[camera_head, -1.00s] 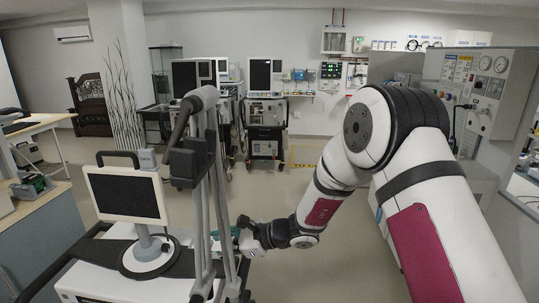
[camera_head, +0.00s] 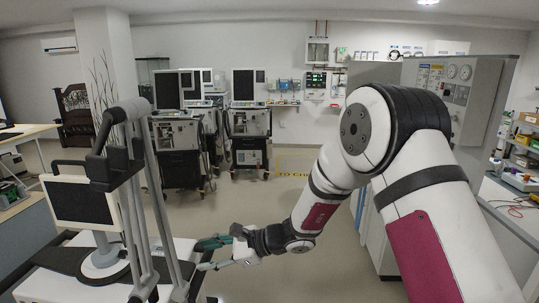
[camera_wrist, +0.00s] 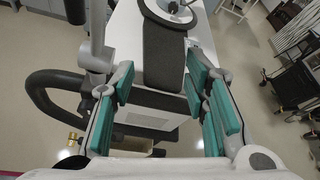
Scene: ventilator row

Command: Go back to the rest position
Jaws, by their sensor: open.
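My gripper (camera_head: 203,254) is open, with its teal fingers apart and nothing seen between them. In the head view it is low, left of centre, just right of the near ventilator cart (camera_head: 45,283) and its grey hoses (camera_head: 146,210). In the wrist view my gripper (camera_wrist: 160,85) has one finger pair on each side, with the cart's white top and dark strip beyond the gap. Whether the fingers touch the cart cannot be told. My white arm comes in from the right.
The near ventilator's dark screen (camera_head: 84,203) stands at left. A black handle (camera_wrist: 50,95) curves close to the left finger in the wrist view. More ventilators (camera_head: 250,120) stand at the back. A grey panel cabinet (camera_head: 430,110) is at right. The middle floor is clear.

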